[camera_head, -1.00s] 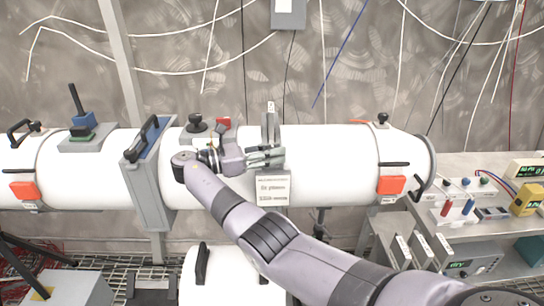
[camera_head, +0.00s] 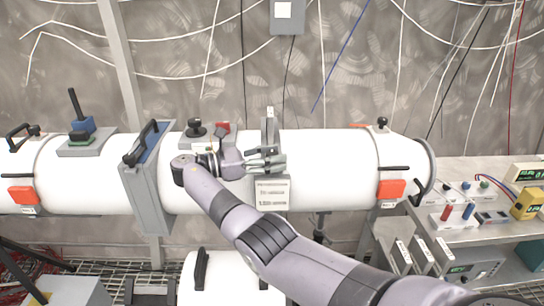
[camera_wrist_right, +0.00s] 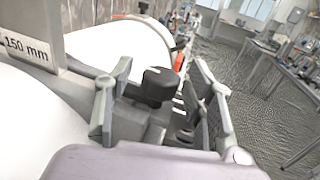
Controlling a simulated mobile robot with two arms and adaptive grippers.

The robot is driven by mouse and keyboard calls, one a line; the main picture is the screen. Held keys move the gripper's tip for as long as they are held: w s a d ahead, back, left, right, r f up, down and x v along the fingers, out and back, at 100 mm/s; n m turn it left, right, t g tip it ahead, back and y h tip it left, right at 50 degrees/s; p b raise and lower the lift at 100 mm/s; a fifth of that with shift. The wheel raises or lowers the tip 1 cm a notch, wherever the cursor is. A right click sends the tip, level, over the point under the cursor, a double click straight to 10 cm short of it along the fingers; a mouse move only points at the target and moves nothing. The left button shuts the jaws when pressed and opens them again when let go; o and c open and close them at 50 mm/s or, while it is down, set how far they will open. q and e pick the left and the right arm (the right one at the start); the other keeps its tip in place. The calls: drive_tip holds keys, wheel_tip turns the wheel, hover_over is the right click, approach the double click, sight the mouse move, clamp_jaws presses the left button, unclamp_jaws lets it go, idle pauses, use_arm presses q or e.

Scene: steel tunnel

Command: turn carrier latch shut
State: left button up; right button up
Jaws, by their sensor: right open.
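A black knob (camera_wrist_right: 158,85) on a grey mount, which looks like the carrier latch, shows in the right wrist view. My right gripper (camera_wrist_right: 160,98) is open, with one finger on each side of the knob; I cannot tell whether either touches it. In the head view my right gripper (camera_head: 268,161) is at the front of the white tube (camera_head: 330,165), beside an upright grey bracket (camera_head: 269,128). My left gripper is not in view.
A blue-grey gate frame (camera_head: 148,180) with a black handle stands left of my gripper. A black knob (camera_head: 195,128) and a red block (camera_head: 222,128) sit on the tube nearby. A printed plate (camera_head: 271,194) hangs below the gripper. A bench (camera_head: 480,225) with instruments is at right.

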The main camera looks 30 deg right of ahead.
sight(272, 152)
drive_tip(key=shift+r, duration=0.2)
wheel_tip(272, 152, up, 10)
drive_tip(key=shift+f, duration=0.2)
idle(0.6)
